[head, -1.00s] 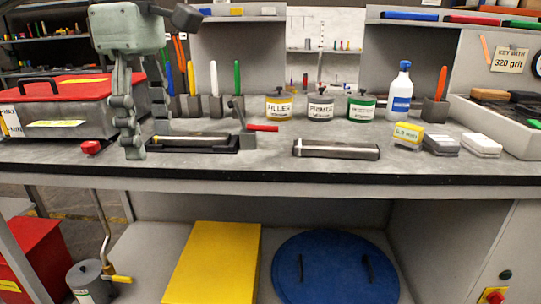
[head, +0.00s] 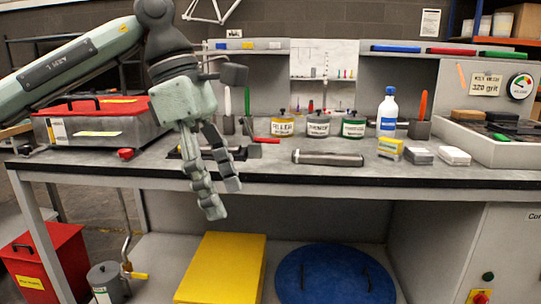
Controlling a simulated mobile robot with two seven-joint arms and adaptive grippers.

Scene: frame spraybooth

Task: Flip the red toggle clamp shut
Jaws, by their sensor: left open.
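The toggle clamp's red handle (head: 264,140) sticks out to the right from a dark grey upright at the right end of a black fixture on the bench. The handle lies roughly level. My left gripper (head: 223,199) hangs fingers down in front of the fixture and bench edge, left of the red handle. Its fingers are apart with nothing between them. It hides much of the fixture and the part clamped or resting there. My right gripper is out of view.
A grey bar (head: 328,158) lies on the bench right of the clamp. Filler (head: 283,127), primer (head: 318,127) and green-label (head: 353,127) pots stand behind it. A red-lidded grey box (head: 95,130) is at left. A small red knob (head: 125,154) sits near the bench edge.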

